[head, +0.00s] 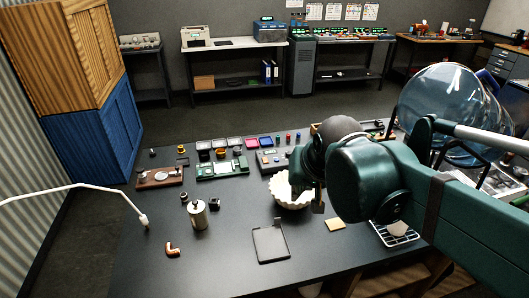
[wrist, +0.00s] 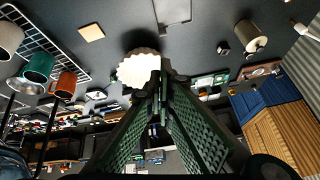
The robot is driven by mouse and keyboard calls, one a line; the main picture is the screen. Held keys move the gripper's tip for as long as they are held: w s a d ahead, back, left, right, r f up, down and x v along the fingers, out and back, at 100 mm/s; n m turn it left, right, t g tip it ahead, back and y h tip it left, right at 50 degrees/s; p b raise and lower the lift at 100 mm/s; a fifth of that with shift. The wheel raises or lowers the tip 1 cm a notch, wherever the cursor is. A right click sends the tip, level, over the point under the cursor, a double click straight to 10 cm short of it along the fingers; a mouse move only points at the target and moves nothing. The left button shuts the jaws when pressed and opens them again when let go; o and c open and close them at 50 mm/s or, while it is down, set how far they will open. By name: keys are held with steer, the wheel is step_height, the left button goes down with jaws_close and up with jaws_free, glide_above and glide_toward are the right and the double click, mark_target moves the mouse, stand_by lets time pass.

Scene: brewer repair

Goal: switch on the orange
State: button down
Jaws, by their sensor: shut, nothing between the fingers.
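No switch clearly marked orange can be made out. Orange-coloured things include a small bent pipe piece (head: 172,249) at the front left of the dark bench, a small orange-topped knob (head: 181,150) at the back left, and an orange-red mug (wrist: 64,85) at the left of the wrist view. A grey control box (head: 270,160) sits behind the white fluted bowl (head: 286,194); its controls are too small to read. My gripper (wrist: 158,76) is shut and empty. It appears above or beside the bowl, which also shows in the wrist view (wrist: 136,69).
A green circuit board (head: 222,168) and a brown board (head: 160,178) lie at the back left. A metal canister (head: 199,215) and a dark flat tray (head: 270,245) stand nearer. A large blue water bottle (head: 450,105) is at right. The bench's front left is mostly clear.

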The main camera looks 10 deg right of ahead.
steer(key=w+r+m+g+p, duration=0.15)
steer(key=w+r+m, duration=0.25)
steer(key=w, duration=0.7)
steer(key=m+g+p, duration=0.3)
steer(key=m+p, duration=0.3)
steer(key=m, duration=0.5)
glide_above(264, 157)
steer(key=s, duration=0.2)
step_height(264, 157, down, 12)
steer(key=shift+r, duration=0.2)
steer(key=shift+w+d, duration=0.1)
steer(key=shift+w+f+p, duration=0.2)
steer(key=shift+w+f, duration=0.1)
steer(key=shift+f, duration=2)
steer(key=shift+w+f+p, duration=0.2)
steer(key=shift+w+f, duration=0.05)
steer(key=shift+f, duration=2.1)
steer(key=shift+w+f+p, duration=0.2)
steer(key=shift+w+f, duration=0.1)
steer(key=shift+f, duration=2)
